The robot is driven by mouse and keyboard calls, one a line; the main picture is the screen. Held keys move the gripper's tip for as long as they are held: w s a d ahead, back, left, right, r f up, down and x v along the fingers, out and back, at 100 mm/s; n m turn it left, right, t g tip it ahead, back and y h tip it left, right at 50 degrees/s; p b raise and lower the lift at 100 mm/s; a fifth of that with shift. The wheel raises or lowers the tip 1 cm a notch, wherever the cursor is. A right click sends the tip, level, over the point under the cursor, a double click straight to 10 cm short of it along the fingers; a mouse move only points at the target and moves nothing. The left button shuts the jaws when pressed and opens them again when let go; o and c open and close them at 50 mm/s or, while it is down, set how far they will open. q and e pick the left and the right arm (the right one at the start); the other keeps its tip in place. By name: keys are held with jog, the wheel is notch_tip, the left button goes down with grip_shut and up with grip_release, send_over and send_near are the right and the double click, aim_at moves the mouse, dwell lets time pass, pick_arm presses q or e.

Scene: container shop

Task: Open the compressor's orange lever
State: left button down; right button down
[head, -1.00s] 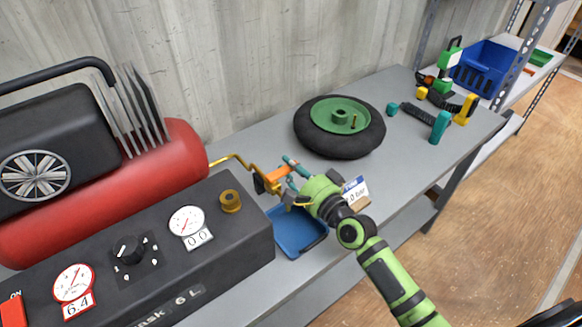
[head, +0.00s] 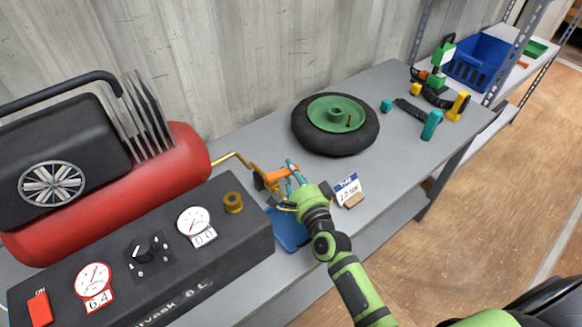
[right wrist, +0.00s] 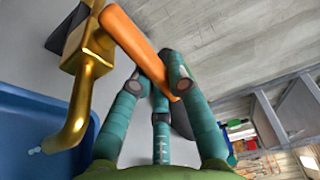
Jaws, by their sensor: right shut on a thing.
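The compressor (head: 150,170) stands at the left of the bench, with a red tank and a black control panel. A brass valve pipe (head: 232,158) comes out of its right end and carries the orange lever (head: 283,174). My right gripper (head: 291,172) is at the lever's free end, its teal fingers shut on it. In the right wrist view the orange lever (right wrist: 140,45) slants down between the fingertips (right wrist: 158,78), beside the brass valve body (right wrist: 88,60). The fingers hide part of the lever in the head view. My left gripper is not in view.
A blue tray (head: 288,232) lies under the valve. A small price sign (head: 348,188) stands just right of my gripper. A black wheel with green hub (head: 335,125) lies behind. Several tools and a blue crate (head: 480,62) are farther right. The bench's middle right is clear.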

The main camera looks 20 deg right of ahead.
jog(key=c, duration=1.2)
grip_release()
